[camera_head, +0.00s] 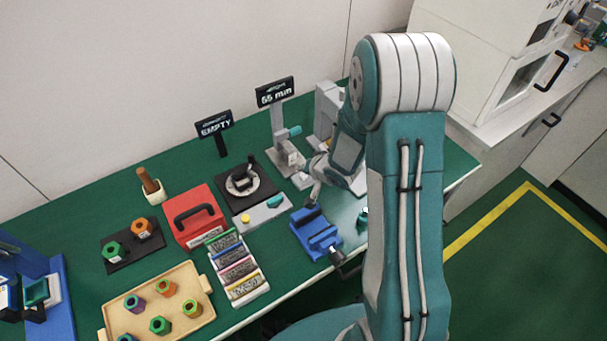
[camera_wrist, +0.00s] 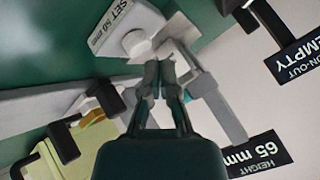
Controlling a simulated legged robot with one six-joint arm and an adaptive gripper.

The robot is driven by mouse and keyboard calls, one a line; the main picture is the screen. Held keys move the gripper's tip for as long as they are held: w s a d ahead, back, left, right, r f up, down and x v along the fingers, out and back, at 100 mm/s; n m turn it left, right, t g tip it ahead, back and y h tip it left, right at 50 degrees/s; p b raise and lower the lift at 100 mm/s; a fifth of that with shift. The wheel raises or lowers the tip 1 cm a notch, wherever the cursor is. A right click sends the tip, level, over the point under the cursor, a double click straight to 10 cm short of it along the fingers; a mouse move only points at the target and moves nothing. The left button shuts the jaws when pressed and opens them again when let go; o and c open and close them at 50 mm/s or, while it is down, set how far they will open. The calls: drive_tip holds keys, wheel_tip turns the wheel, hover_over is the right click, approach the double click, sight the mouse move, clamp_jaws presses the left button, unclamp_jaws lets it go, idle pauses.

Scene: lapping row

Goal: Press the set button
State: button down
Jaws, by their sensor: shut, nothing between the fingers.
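In the wrist view a pale grey block carries the label "SET 50 mm" (camera_wrist: 112,24) and a round light button (camera_wrist: 135,42) beside it. My gripper (camera_wrist: 161,68) is shut and empty, with its fingertips close to the button and just below it in the picture. I cannot tell whether they touch it. A grey height gauge (camera_head: 284,150) with a "65 mm" sign (camera_head: 275,92) stands on the green bench in the head view. The sign also shows upside down in the wrist view (camera_wrist: 258,155). In the head view my arm hides part of this area.
An "EMPTY" sign (camera_head: 214,124) stands left of the gauge. A black dial plate (camera_head: 241,184), a red case (camera_head: 194,217), a blue vise (camera_head: 315,232), a rack of labelled blocks (camera_head: 238,268) and a tan tray (camera_head: 133,296) with nuts fill the bench front.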

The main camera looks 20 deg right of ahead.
sight(304, 177)
drive_tip(key=shift+f, duration=0.15)
drive_tip(key=shift+f, duration=0.2)
idle(0.3)
drive_tip(key=shift+s+f, duration=0.45)
drive_tip(key=shift+f, duration=0.3)
idle(0.9)
drive_tip(key=shift+w+r, duration=0.15)
drive_tip(key=shift+r, duration=0.05)
idle(0.8)
drive_tip(key=shift+w+r, duration=0.2)
drive_tip(key=shift+r, duration=2.35)
